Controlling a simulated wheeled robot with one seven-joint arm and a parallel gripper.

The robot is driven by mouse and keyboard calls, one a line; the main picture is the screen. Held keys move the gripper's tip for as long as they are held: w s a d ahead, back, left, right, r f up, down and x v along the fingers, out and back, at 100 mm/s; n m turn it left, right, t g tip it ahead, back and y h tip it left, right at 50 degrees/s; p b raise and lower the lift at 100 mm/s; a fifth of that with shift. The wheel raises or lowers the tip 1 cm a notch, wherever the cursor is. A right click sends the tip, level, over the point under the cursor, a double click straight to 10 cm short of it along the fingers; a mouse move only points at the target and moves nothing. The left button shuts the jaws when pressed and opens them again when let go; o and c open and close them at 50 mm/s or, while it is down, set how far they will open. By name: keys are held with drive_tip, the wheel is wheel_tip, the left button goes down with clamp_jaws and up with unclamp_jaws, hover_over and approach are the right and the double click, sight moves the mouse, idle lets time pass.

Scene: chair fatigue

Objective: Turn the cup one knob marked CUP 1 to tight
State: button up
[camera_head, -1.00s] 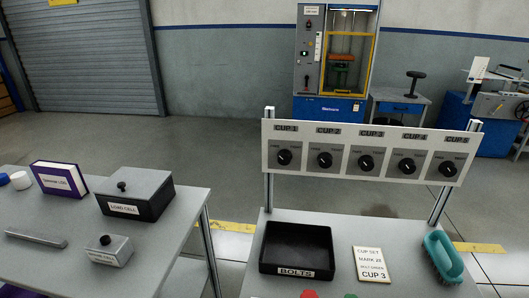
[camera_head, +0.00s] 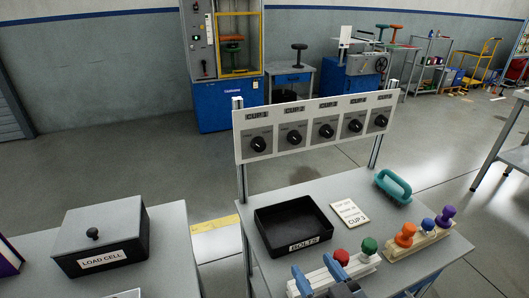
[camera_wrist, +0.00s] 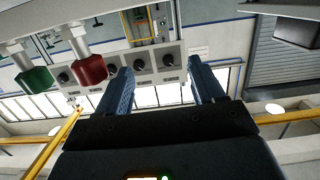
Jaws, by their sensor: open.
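The white knob panel (camera_head: 282,158) stands on two posts at the back edge of the table. The CUP 1 knob (camera_head: 259,144) is the leftmost of its row of black dials; its pointer setting is too small to read. My gripper (camera_head: 318,275) is at the bottom of the head view, near the table's front, with its blue fingers apart and empty. It is well short of the panel. In the wrist view, which looks upside down, the panel lies beyond my open fingers (camera_wrist: 160,82); the dial at its right end (camera_wrist: 168,60) seems to be CUP 1.
A black BOLTS tray (camera_head: 270,240) and a CUP 3 card (camera_head: 349,213) lie before the panel. Red (camera_head: 341,257) and green (camera_head: 369,245) knobs stand close by my gripper. A teal handle (camera_head: 393,186) and an orange knob (camera_head: 405,235) are to the right.

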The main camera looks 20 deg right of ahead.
drive_tip(key=w+r, duration=0.4)
drive_tip(key=w, duration=0.8)
drive_tip(key=t+p, duration=0.1)
approach(261, 147)
drive_tip(key=w, duration=0.8)
drive_tip(key=shift+w+f, duration=0.1)
drive_tip(key=shift+w, duration=0.25)
drive_tip(key=shift+c, duration=0.5)
drive_tip(key=c, duration=1)
drive_tip(key=shift+o, duration=0.2)
